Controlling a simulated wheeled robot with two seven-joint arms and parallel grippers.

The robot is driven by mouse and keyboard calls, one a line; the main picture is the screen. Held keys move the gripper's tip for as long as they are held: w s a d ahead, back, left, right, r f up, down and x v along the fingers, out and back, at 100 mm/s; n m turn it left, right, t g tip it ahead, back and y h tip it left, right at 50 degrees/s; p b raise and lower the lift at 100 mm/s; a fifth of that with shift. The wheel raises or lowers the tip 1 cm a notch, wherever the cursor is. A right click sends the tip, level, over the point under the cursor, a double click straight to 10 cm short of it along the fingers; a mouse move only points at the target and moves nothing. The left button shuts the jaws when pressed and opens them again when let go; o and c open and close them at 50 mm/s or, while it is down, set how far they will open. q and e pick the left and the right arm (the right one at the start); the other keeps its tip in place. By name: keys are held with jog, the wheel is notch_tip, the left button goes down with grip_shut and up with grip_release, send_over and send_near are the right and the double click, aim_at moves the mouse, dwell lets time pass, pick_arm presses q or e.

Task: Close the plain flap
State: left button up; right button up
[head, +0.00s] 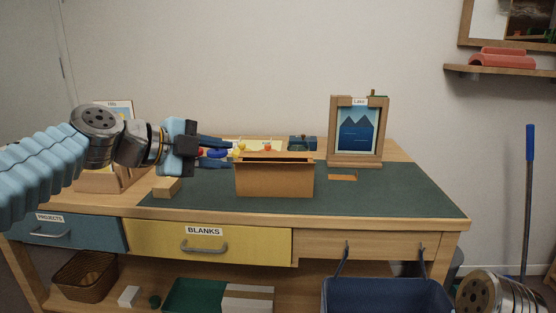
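A brown cardboard box (274,180) stands upright on the green desk mat, near the middle of the desk. A dark gap shows at its top, with a lighter strip, perhaps a flap (280,155), along the back edge; no writing shows on it. My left gripper (231,153) points right, just left of the box's top edge. Its two dark fingers are spread apart, one above the other. Small blue and red items show between them, seemingly behind, not held. Part of my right arm shows at the bottom right; its gripper is out of the picture.
A wooden frame (334,151) with a mountain picture stands right of the box. A blue cylinder (302,143) and small coloured items lie behind it. A wooden block (167,187) sits left. The right of the green mat (410,195) is clear. A blue bin (385,297) stands in front.

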aim_at(274, 163)
pick_arm(q)
jog(key=p+x, duration=0.2)
jog(key=x, duration=1)
jog(key=shift+w+d, duration=0.15)
jog(key=shift+d, duration=0.05)
jog(key=shift+f, duration=0.1)
jog(key=shift+c, duration=0.3)
grip_shut()
